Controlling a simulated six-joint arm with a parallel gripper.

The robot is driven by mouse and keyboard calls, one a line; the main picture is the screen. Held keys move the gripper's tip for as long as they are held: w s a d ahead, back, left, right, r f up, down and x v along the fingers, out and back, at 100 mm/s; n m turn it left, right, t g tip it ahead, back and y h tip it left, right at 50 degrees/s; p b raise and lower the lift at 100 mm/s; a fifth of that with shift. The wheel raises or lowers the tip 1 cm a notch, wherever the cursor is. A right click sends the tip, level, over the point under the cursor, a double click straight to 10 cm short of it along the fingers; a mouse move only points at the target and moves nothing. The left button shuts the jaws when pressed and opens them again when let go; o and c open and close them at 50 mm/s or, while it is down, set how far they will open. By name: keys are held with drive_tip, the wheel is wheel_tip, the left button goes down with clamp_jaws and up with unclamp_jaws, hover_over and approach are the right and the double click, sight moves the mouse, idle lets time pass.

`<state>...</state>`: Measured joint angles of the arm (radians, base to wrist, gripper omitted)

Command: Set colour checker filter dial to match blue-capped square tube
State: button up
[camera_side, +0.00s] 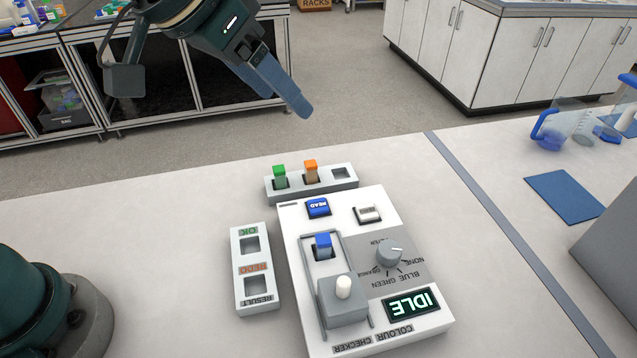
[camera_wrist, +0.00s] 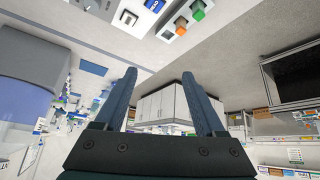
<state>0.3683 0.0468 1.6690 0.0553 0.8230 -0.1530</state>
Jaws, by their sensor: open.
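The white colour checker (camera_side: 300,290) lies on the bench with its lettering upside down in the side view. Its grey filter dial (camera_side: 389,253) has a pale mark on its right side; labels for NONE, BLUE, GREEN and ORANGE surround it. I cannot tell which label the mark meets. The blue-capped square tube (camera_side: 323,243) stands upright in the checker's well. A grey sliding block (camera_side: 343,300) with a white knob is beside the well, not over it. My gripper (camera_side: 302,108) is high behind the checker, away from the dial. In the wrist view its fingers (camera_wrist: 159,76) are apart and empty.
A rack (camera_side: 318,183) behind the checker holds green-capped and orange-capped tubes plus an empty slot. A result holder (camera_side: 254,270) with empty OK and REDO slots stands left. The blue READ button (camera_side: 318,207), white switch (camera_side: 368,214) and IDLE display (camera_side: 411,304) are on the checker.

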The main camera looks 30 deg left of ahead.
drive_tip(key=w+d+f+m+g, duration=0.1)
drive_tip(key=w+d+f+m, duration=0.1)
drive_tip(key=d+f, duration=0.6)
drive_tip(key=m+g, duration=0.2)
hover_over(389, 249)
drive_tip(key=s+a, duration=0.1)
drive_tip(key=s, duration=0.1)
wheel_tip(389, 249, down, 5)
drive_tip(key=shift+f, duration=0.2)
drive_tip(key=shift+h, duration=0.3)
drive_tip(key=shift+x, duration=2.2)
drive_tip(key=shift+w+a, duration=0.1)
clamp_jaws()
